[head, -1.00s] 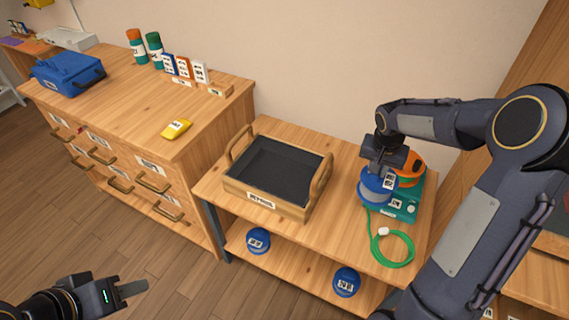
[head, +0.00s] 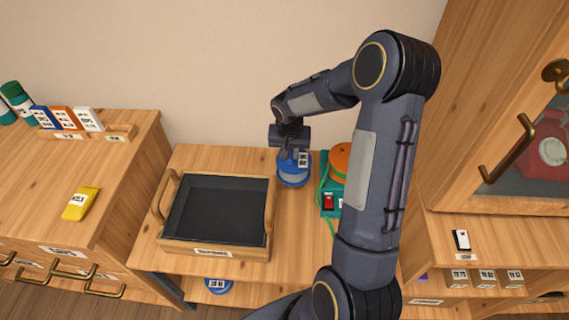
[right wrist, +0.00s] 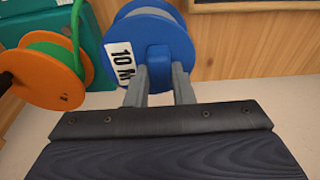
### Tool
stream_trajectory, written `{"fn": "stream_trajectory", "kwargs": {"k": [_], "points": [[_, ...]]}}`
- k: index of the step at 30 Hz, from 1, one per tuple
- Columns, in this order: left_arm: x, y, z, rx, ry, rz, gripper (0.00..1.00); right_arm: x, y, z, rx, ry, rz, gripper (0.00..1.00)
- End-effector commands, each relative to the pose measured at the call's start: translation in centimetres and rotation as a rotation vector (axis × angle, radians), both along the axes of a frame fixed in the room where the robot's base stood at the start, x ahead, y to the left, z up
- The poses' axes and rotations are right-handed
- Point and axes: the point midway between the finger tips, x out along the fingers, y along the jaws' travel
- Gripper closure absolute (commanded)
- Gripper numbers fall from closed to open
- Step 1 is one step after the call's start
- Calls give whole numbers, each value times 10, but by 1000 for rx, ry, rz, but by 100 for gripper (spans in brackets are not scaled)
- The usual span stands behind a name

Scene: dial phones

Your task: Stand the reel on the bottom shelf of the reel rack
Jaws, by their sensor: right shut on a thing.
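A blue reel (head: 293,172) with a white label is in my right gripper (head: 291,152), over the bench top between the tray and a teal device. In the right wrist view the reel (right wrist: 158,45) reads "10 M", and the fingers (right wrist: 160,82) are shut on its blue hub block. I cannot tell whether the reel touches the bench. No separate reel rack is clear; a lower shelf (head: 190,287) under the bench holds a blue round item (head: 218,286), mostly hidden. My left gripper is out of view.
A dark-lined wooden tray (head: 215,252) stands left of the reel. An orange reel (head: 340,158) with green cord sits by the teal device (head: 329,207), which has a red switch. My right arm hides the bench's right part. A cabinet (head: 500,185) stands at the right.

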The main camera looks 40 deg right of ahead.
Motion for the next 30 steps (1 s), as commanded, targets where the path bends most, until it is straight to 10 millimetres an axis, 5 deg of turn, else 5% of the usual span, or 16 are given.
{"fn": "stream_trajectory", "kwargs": {"k": [12,24,25,30], "points": [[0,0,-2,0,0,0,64,0,-1,-43,-1,0,0,100],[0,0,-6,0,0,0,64,1,-1,-49,-2,-4,0,100],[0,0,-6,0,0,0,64,0,-1,-50,-1,-2,0,77],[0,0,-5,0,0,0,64,0,-1,-49,-1,-2,0,57]]}}
